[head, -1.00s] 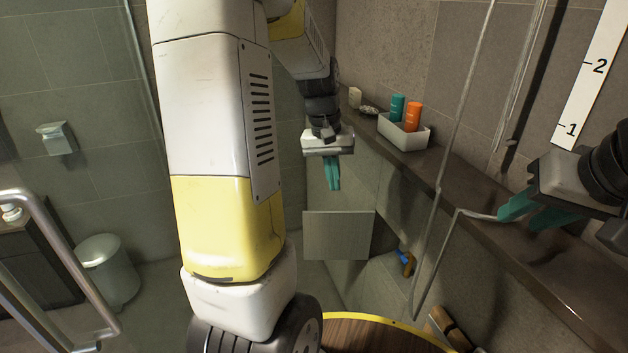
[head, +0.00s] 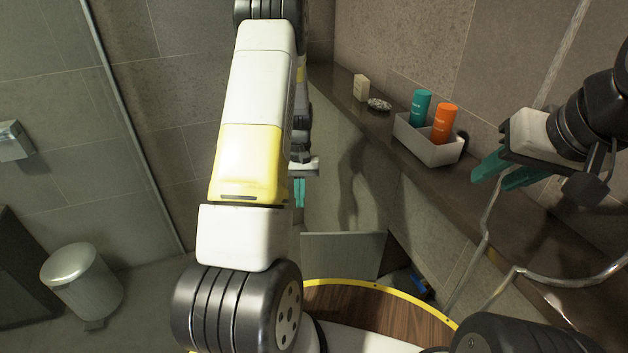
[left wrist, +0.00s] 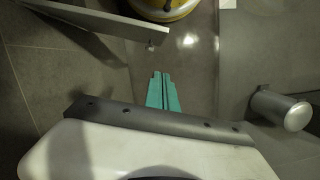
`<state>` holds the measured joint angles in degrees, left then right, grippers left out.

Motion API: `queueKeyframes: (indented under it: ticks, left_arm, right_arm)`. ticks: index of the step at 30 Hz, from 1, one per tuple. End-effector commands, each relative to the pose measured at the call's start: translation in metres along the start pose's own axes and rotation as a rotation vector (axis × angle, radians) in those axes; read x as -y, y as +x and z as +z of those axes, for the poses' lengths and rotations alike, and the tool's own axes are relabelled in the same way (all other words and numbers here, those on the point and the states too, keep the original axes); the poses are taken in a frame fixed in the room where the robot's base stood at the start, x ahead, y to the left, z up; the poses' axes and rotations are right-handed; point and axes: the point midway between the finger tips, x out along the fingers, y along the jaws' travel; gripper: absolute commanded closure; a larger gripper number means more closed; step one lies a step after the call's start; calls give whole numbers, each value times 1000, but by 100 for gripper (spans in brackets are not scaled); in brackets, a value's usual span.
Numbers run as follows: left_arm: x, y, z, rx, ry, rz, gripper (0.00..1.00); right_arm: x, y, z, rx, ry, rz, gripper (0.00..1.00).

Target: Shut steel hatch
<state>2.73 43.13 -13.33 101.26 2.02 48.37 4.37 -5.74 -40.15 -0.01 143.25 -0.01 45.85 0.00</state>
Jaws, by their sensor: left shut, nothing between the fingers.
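The steel hatch (head: 343,255) is a flat grey panel standing open from the low tiled wall, left of a dark opening with a blue-handled fitting (head: 418,284) in it. My left gripper (head: 299,204) is shut and empty, fingers pointing down, above and left of the panel in the head view. In the left wrist view, the hatch (left wrist: 95,17) is at the upper left and the left fingertips (left wrist: 161,75) appear apart from it. My left arm hides part of the left gripper. My right gripper (head: 503,172) is open and empty over the stone ledge.
The ledge (head: 398,157) carries a white tray (head: 428,148) with a teal and an orange bottle, a small dish and a soap-like block. A metal rail crosses at right. A pedal bin (head: 80,283) stands at left; it also shows in the left wrist view (left wrist: 281,110). Floor beside it is clear.

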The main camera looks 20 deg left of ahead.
Motion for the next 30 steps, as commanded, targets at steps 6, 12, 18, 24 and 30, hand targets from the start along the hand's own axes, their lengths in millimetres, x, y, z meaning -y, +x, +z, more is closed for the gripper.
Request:
queueKeyframes:
  ticks: [6, 12, 18, 24, 30]
  left_arm:
    - [0, 50, 2, 6, 0, 0, 100]
    - [0, 76, 13, 2, 1, 1, 100]
    - [0, 81, 34, 1, 1, 1, 100]
    - [0, 82, 39, 0, 1, 1, 100]
    - [0, 82, 39, 0, 1, 1, 100]
  right_arm:
    - [0, 0, 0, 0, 0, 0, 65]
    - [0, 0, 0, 1, 0, 0, 65]
    - [0, 0, 0, 0, 0, 0, 65]
    - [0, 0, 0, 1, 0, 0, 65]
    - [0, 0, 0, 0, 0, 0, 65]
